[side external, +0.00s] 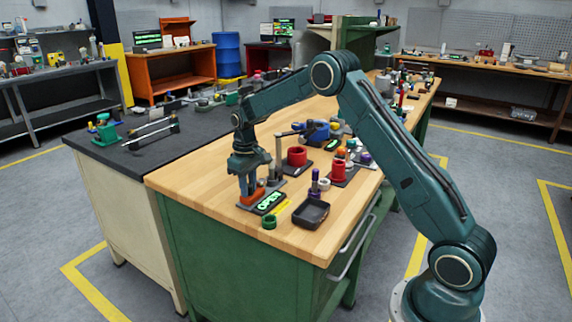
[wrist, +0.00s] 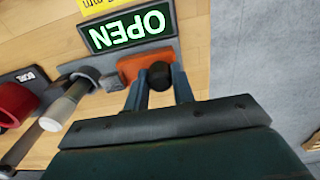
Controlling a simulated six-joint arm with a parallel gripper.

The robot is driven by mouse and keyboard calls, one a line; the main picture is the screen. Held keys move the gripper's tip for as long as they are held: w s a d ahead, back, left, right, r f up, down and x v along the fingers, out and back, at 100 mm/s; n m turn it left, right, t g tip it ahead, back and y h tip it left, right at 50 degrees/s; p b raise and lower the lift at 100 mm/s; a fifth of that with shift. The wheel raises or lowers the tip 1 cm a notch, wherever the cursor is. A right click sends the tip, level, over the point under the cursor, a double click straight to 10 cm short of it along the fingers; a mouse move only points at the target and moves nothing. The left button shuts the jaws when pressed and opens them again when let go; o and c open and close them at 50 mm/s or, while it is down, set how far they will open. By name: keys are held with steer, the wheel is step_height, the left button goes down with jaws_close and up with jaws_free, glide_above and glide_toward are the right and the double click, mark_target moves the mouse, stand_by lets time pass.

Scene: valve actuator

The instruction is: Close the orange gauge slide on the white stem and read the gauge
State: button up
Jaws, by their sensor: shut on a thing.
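The orange gauge slide (wrist: 132,68) lies on a grey base beside a dark display (wrist: 128,29) with lit green letters reading OPEN, upside down in the wrist view. The display (side external: 269,202) also shows in the side view. My gripper (wrist: 160,74) points down over the slide, its two fingers closed on the slide's round black knob (wrist: 160,76). In the side view my gripper (side external: 250,190) hides part of the orange slide (side external: 257,194). A whitish cylinder (wrist: 66,107), possibly the white stem, stands left of the slide, with a gap between them. A small grey block (wrist: 113,82) sits beside the slide.
A red ring (side external: 297,156) and a red cylinder (side external: 338,171) stand behind. A black tray (side external: 311,212) and a green ring (side external: 268,222) are near the front. A grey post (side external: 278,158) rises close to my gripper. The wooden bench top (side external: 185,178) is clear at left.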

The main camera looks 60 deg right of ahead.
steer(key=shift+d, duration=1.6)
steer(key=o, duration=0.8)
steer(key=shift+r, duration=0.1)
step_height(320, 180, up, 14)
steer(key=shift+f, duration=0.15)
